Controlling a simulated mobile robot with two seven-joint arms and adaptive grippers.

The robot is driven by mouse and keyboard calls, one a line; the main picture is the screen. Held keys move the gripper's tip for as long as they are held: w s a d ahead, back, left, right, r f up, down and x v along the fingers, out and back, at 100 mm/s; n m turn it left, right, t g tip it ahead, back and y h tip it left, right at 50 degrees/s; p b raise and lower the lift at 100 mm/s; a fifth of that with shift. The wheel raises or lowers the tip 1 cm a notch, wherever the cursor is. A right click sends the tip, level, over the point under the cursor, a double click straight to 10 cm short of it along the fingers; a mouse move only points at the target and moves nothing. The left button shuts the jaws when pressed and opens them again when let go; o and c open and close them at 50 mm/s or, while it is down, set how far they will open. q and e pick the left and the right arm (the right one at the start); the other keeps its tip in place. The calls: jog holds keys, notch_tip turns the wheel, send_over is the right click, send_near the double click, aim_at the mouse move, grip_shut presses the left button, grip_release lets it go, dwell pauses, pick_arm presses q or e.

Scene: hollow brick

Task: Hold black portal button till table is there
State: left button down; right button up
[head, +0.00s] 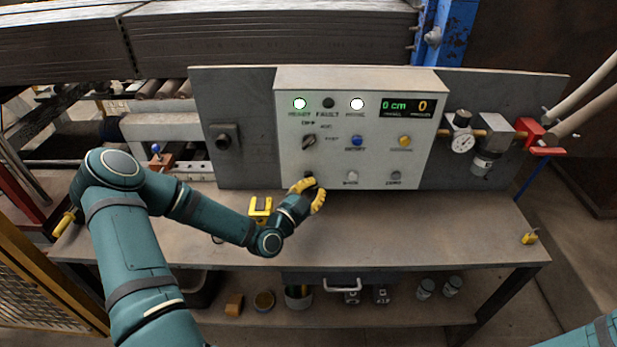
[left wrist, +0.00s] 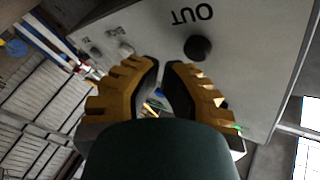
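The black portal button (head: 309,175) is at the lower left of the light grey control panel (head: 432,165), largely behind my left gripper. In the left wrist view the round black button (left wrist: 198,47) stands out beside the upside-down word OUT. My left gripper (head: 311,190) is in front of the panel's lower left. In the left wrist view its yellow fingers (left wrist: 163,65) nearly meet at the tips, with nothing seen between them; the button is just beyond them to the right. Contact cannot be told. My right gripper is out of view; only a piece of that arm shows.
The panel has a display (head: 409,107) reading 0 cm and 0, a lit green lamp (head: 299,104), a blue button (head: 357,141) and a yellow button (head: 405,141). A yellow bracket (head: 260,209) stands on the workbench (head: 400,225). The bench's right half is mostly clear.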

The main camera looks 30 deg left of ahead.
pick_arm(q)
jog(key=shift+w+a, duration=0.15)
jog(key=shift+w+a, duration=0.1)
jog(key=shift+w, duration=0.1)
jog(key=shift+w+a+b, duration=0.25)
jog(key=shift+w+b, duration=0.15)
jog(key=shift+b, duration=0.1)
dwell(4.0)
jog(key=shift+s+d, duration=0.1)
jog(key=shift+s, duration=0.05)
jog(key=shift+s+d, duration=0.4)
jog(key=shift+s, duration=0.2)
jog(key=shift+s, duration=0.1)
jog(key=shift+s+d+b, duration=0.15)
jog(key=shift+s+d, duration=0.3)
jog(key=shift+s, duration=0.25)
jog(key=shift+s+d+b, duration=0.15)
jog(key=shift+s+d, duration=0.25)
jog(key=shift+s, duration=0.25)
jog(key=shift+s+d+b, duration=0.15)
jog(key=shift+s+d, duration=0.3)
jog(key=shift+s, duration=0.25)
